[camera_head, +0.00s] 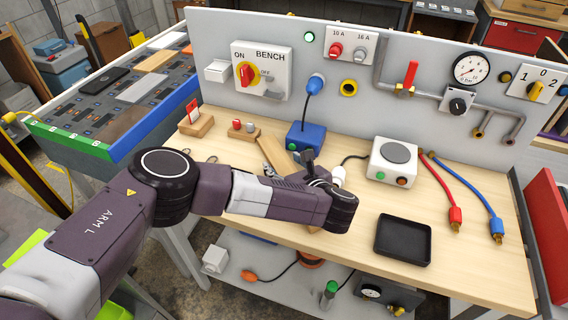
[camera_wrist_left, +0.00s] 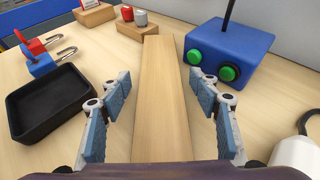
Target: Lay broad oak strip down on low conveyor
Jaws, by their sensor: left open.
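The broad oak strip (camera_wrist_left: 163,85) is a long, flat, pale wooden board lying on the workbench. In the left wrist view it runs away from me between the fingers. In the head view its far end (camera_head: 272,153) shows behind my left arm, which hides much of it. My left gripper (camera_wrist_left: 161,92) is open, one finger on each side of the strip, with gaps to it. In the head view its fingers are mostly hidden by the wrist. The low conveyor (camera_head: 122,152), blue-sided with a dark patterned top, stands at the left, beside the bench. My right gripper is not in view.
Several boards, one pale (camera_head: 137,89), lie on the conveyor. A blue button box (camera_wrist_left: 228,50) stands close right of the strip. A black tray (camera_wrist_left: 48,103) and padlocks (camera_wrist_left: 45,55) lie to its left. An upright panel (camera_head: 430,115) backs the bench.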

